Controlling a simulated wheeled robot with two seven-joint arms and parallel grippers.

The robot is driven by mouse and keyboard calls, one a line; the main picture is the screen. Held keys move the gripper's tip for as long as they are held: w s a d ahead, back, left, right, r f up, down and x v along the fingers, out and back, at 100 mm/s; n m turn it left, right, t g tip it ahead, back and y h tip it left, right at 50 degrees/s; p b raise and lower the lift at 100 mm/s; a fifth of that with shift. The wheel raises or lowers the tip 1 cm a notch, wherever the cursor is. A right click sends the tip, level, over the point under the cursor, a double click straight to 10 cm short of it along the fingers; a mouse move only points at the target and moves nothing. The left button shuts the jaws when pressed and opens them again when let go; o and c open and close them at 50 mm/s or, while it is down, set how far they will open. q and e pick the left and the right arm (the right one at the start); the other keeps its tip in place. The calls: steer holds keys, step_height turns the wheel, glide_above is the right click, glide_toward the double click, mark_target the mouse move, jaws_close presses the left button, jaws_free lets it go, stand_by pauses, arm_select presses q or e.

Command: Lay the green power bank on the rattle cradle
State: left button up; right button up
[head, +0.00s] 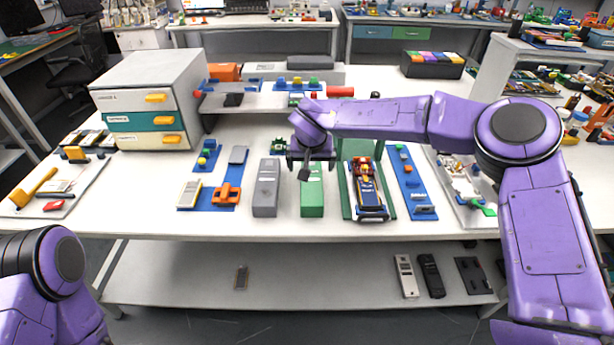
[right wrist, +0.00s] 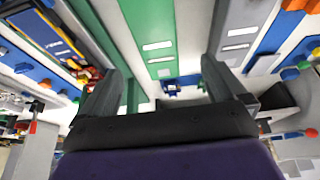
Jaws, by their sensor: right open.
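The green power bank (head: 312,198) is a long block on the white table, in the middle, with white labels. In the right wrist view the green power bank (right wrist: 152,28) lies between the lines of my two fingers. My right gripper (head: 304,170) is open over its far end, and it hides part of that end. In the right wrist view my gripper (right wrist: 160,88) holds nothing. I cannot tell which thing is the rattle cradle. My left gripper is out of view; only part of my left arm shows.
A grey block (head: 265,192) stands close to the left of the power bank. A toy race car (head: 369,190) on a green base stands close to its right. Blue boards (head: 415,190) with small parts lie farther out. A drawer unit (head: 150,80) stands at the back left.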

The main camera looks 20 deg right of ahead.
mark_target(312, 180)
steer(key=x, duration=0.3)
steer(key=p+x, duration=0.1)
steer(key=x, duration=0.2)
steer(key=p+x, duration=0.1)
steer(key=x, duration=0.2)
steer(key=shift+s+d+f, duration=0.1)
steer(key=shift+s, duration=0.15)
steer(key=shift+w+d+f, duration=0.1)
steer(key=shift+f, duration=0.2)
steer(key=c, duration=1.3)
